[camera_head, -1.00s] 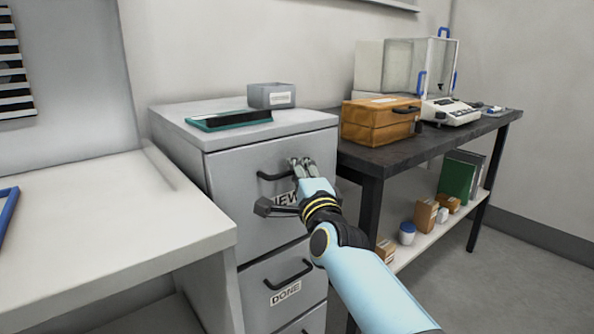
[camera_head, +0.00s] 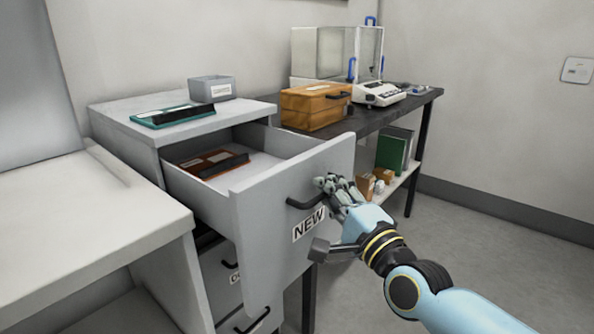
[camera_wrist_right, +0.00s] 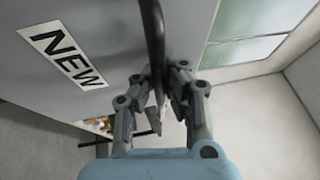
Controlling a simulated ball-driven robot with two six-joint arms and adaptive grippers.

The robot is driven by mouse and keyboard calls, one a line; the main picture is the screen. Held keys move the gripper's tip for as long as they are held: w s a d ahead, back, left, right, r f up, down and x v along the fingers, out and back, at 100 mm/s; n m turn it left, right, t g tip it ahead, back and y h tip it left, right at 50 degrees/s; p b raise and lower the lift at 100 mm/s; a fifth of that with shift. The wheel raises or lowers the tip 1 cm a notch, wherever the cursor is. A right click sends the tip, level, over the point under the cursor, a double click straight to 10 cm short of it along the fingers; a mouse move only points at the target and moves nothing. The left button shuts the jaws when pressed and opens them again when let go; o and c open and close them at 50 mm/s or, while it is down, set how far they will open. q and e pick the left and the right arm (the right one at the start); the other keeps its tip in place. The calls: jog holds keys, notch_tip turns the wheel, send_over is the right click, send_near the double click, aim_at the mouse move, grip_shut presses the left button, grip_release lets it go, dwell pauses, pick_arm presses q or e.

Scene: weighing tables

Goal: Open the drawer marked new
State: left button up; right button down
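The drawer marked NEW (camera_head: 290,215) stands pulled far out of the grey cabinet (camera_head: 120,128) in the head view. Inside it lies a brown-red tray or folder with a black strip (camera_head: 212,163). Its black handle (camera_head: 305,202) is on the front, above the NEW label (camera_head: 309,225). My right gripper (camera_head: 328,186) is at the right end of the handle. In the right wrist view, the fingers (camera_wrist_right: 160,95) stand on both sides of the dark handle bar (camera_wrist_right: 155,45) and appear closed around it. The NEW label (camera_wrist_right: 64,58) shows at left. My left gripper is not in view.
A lower drawer (camera_head: 222,275) stays shut beneath. A teal clipboard-like item (camera_head: 150,119) and a grey box (camera_head: 212,87) sit on the cabinet top. A white table (camera_head: 80,225) is close at left. A dark table (camera_head: 375,120) with a wooden box (camera_head: 312,107) stands behind right.

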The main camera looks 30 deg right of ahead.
jog(key=s+d+p, duration=0.1)
jog(key=s+d, duration=0.1)
jog(key=s, duration=0.4)
jog(key=shift+s+f, duration=0.15)
jog(key=shift+f, duration=0.05)
jog(key=shift+d, duration=0.1)
jog(key=c, duration=1.4)
grip_release()
jog(key=shift+r, duration=0.1)
jog(key=s, duration=0.4)
jog(key=s+f, duration=0.1)
jog(key=s, duration=0.2)
jog(key=s+f, duration=0.1)
jog(key=s, duration=0.3)
jog(key=shift+s+a, duration=0.3)
jog(key=shift+s, duration=0.05)
jog(key=shift+w, duration=0.1)
